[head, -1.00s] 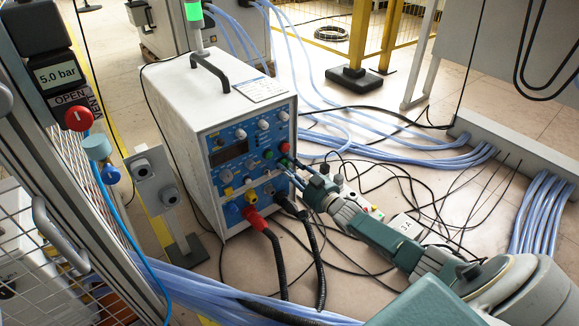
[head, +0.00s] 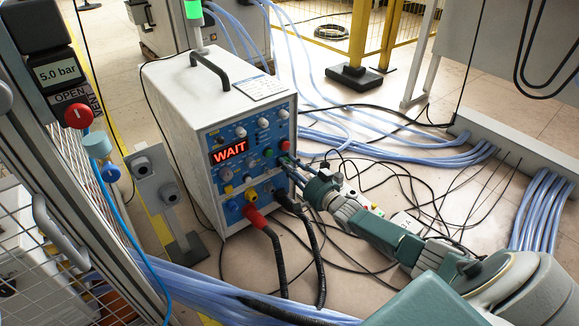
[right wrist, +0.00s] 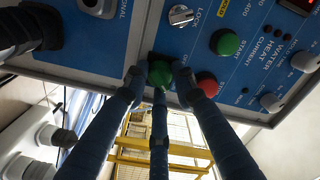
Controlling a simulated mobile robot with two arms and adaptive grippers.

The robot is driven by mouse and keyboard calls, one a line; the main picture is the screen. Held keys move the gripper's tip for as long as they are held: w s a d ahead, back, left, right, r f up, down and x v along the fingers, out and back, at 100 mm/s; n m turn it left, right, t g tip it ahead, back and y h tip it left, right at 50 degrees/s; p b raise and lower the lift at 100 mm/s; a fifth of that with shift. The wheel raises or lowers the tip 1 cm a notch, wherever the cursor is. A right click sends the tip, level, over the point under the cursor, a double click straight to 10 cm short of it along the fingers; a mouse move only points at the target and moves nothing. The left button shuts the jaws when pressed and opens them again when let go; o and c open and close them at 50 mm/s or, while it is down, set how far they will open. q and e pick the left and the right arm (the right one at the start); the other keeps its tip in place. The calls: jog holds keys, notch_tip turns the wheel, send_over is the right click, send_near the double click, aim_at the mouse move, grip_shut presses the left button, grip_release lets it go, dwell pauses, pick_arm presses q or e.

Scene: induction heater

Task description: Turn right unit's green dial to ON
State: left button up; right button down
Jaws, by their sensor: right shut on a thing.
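The white heater unit (head: 190,100) with a blue front panel stands on the floor in the middle of the head view. Its display (head: 229,152) reads WAIT in red. My right gripper (head: 288,166) reaches the right side of this panel from the lower right. My left gripper is not in view.
A green START button (right wrist: 228,42), a red button (right wrist: 208,84) and a silver LOCK switch (right wrist: 181,15) sit close to the fingers. Thick black cables, one with a red plug (head: 256,218), hang from the panel. Blue hoses (head: 400,152) and thin cables cover much of the floor.

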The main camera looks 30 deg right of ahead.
jog(key=shift+w+d+r, duration=0.2)
jog(key=shift+d+r, duration=0.05)
jog(key=shift+r, duration=0.3)
jog(key=c, duration=1.4)
grip_release()
jog(key=shift+c, duration=0.2)
jog(key=shift+f, duration=0.15)
jog(key=shift+s+f, duration=0.15)
jog(key=s, duration=1.1)
jog(key=shift+s+d, duration=0.4)
jog(key=shift+d, duration=0.05)
